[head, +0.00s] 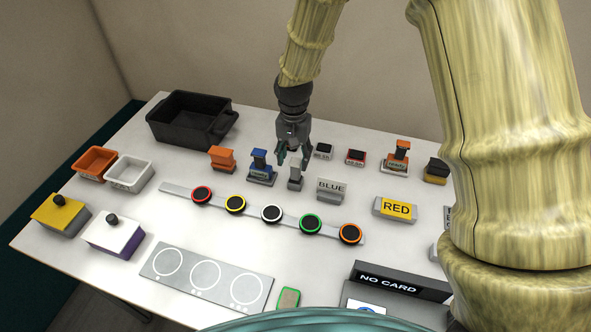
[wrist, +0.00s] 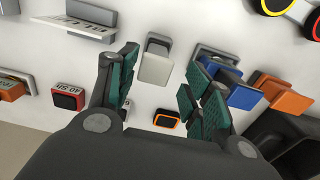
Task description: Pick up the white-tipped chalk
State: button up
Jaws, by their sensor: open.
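A small upright block with a pale grey-white top (head: 295,182) stands on the table directly below my gripper (head: 292,160). It is the only white-tipped piece I see, though its pictured form does not clearly show chalk. In the wrist view the white-tipped block (wrist: 155,68) lies between the two green-padded fingers of my gripper (wrist: 160,88), nearer the left finger. The fingers are spread apart, with visible gaps to the block on both sides. Nothing is held.
A blue block (head: 260,160) stands close on the left, with an orange block (head: 222,158) beyond it. The BLUE sign (head: 331,190) is close on the right. A strip with coloured discs (head: 271,213) lies in front. A black bin (head: 190,118) stands at the back left.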

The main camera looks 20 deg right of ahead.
aim_at(296, 173)
jog(key=shift+w+d+f, duration=0.1)
jog(key=shift+f, duration=0.15)
jog(key=shift+d+f+p, duration=0.1)
jog(key=shift+f+p, duration=0.15)
jog(key=shift+p, duration=0.25)
jog(key=shift+s+f+p, duration=0.35)
jog(key=shift+s+p, duration=0.15)
jog(key=shift+s, duration=0.3)
jog(key=shift+f, duration=0.35)
jog(key=shift+w+f, duration=0.3)
jog(key=shift+f, duration=0.25)
jog(key=shift+w+f, duration=0.25)
jog(key=shift+f, duration=0.3)
jog(key=shift+s+r, duration=0.25)
jog(key=shift+s, duration=0.15)
jog(key=shift+c, duration=0.2)
jog(key=shift+w+f, duration=0.2)
jog(key=c, duration=1)
jog(key=shift+s+r, duration=0.15)
grip_shut()
